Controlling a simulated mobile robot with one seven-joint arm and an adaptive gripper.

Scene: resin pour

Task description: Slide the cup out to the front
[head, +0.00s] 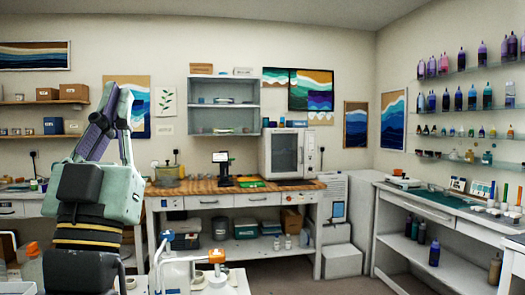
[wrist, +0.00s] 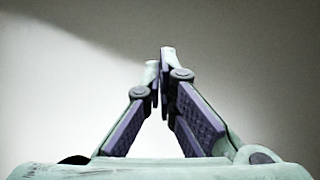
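I cannot pick out a cup for certain in either view. My gripper (head: 120,90) is raised at the left of the head view, pointing up in front of the back wall, well away from the shelves and worktops. In the wrist view my gripper (wrist: 160,62) has its two fingertips drawn together, with nothing visible between them. Behind the fingers there is only a plain pale surface with a soft shadow.
A wooden-topped workbench (head: 190,188) with a white oven-like cabinet (head: 287,153) stands at the back. A grey wall shelf (head: 222,104) hangs above it. Glass shelves (head: 465,113) with several bottles line the right wall above a counter (head: 425,203). Some floor (head: 345,285) is clear.

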